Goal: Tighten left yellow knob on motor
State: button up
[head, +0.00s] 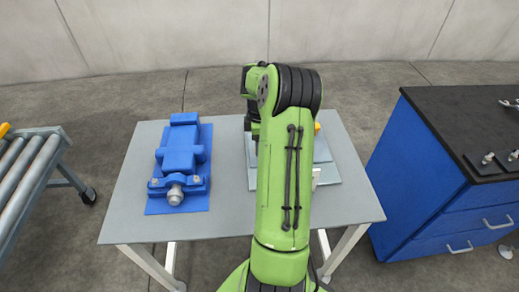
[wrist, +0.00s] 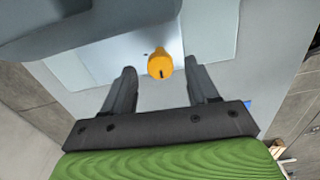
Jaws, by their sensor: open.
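In the wrist view a yellow knob (wrist: 160,66) with a dark slot shows between the two fingers of my gripper (wrist: 160,72). The fingers are spread, with a visible gap on each side of the knob. I cannot tell how far the knob reaches between them in depth. A grey-blue body (wrist: 80,30), apparently the motor, fills the upper left above a light plate. In the head view my arm hides most of the motor and its base plate (head: 326,176). A small yellow part (head: 317,128) shows just right of my arm; I cannot tell which knob it is.
The grey table (head: 230,215) also holds a blue vise-like fixture (head: 180,155) on its left. A blue drawer cabinet (head: 420,185) with a black top stands at the right. A roller conveyor (head: 25,175) is at the far left. The table's front left is clear.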

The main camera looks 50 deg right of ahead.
jog(key=shift+f, duration=0.65)
jog(key=c, duration=1)
jog(key=shift+c, duration=0.2)
